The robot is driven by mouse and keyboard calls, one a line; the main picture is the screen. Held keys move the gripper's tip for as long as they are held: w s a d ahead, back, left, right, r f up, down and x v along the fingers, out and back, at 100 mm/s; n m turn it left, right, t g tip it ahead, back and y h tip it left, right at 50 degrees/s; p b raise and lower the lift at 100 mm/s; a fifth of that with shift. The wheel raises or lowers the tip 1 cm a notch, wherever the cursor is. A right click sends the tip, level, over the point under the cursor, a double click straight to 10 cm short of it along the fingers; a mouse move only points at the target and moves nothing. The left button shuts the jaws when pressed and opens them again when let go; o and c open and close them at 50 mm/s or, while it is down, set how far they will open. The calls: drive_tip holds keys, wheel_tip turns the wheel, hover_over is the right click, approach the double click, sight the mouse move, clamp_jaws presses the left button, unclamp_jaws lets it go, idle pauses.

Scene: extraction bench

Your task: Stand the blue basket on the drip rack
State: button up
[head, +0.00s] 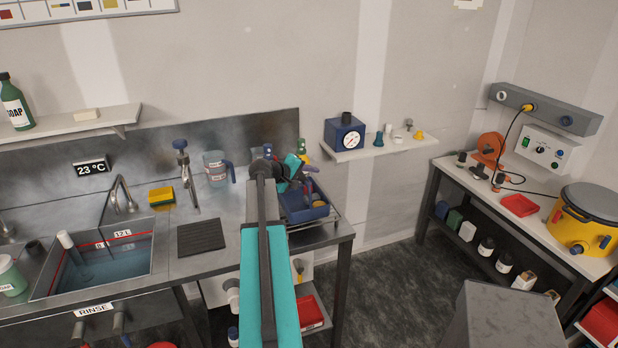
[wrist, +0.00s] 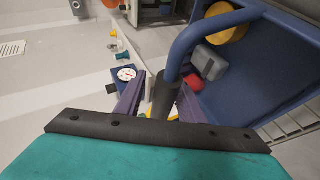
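The blue basket (head: 304,207) is at the right end of the steel bench, over the wire drip rack (head: 336,217). Its blue side (wrist: 245,85) fills the right of the wrist view, and small grey, red and yellow things show in it. My gripper (head: 306,184) is at the basket's handle. In the wrist view my gripper's purple fingers (wrist: 160,98) stand on both sides of the handle's dark grip and appear shut on it. Wires of the rack (wrist: 285,130) show beside the basket at lower right. Whether the basket's base touches the rack is hidden.
A measuring jug (head: 215,168) and a dark ribbed mat (head: 200,236) are left of the basket. A water-filled sink (head: 105,265) is further left. A wall shelf (head: 378,148) holds a blue gauge box (head: 345,133) close behind. Open floor lies right of the bench.

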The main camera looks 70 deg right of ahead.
drive_tip(key=b+v, duration=0.3)
drive_tip(key=v, duration=0.9)
idle(0.6)
wheel_tip(320, 180, up, 10)
drive_tip(key=p, duration=0.9)
